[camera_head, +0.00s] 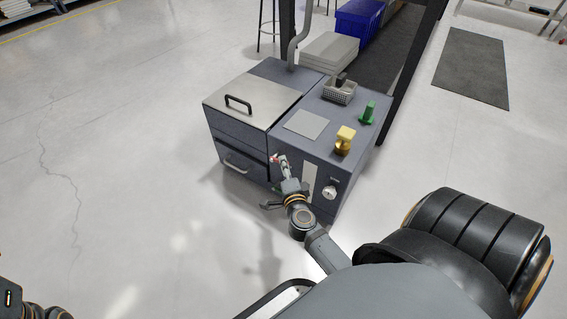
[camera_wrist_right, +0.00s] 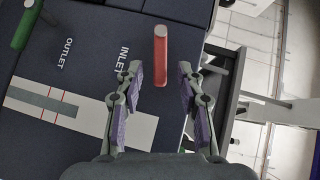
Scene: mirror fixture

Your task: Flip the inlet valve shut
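The inlet valve shows as a red handle (camera_wrist_right: 160,55) beside the INLET label (camera_wrist_right: 123,60) on the dark panel in the right wrist view. It appears upright in that picture. My right gripper (camera_wrist_right: 160,80) is open, with one finger on each side of the handle's lower end and gaps visible on both sides. In the head view my right gripper (camera_head: 283,168) is at the cabinet's front, and a bit of red shows at its tip. A green handle (camera_wrist_right: 27,25) stands near the OUTLET label (camera_wrist_right: 67,53). My left gripper is out of view.
A handled lid (camera_head: 255,100) is to the left. Floor at left is clear.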

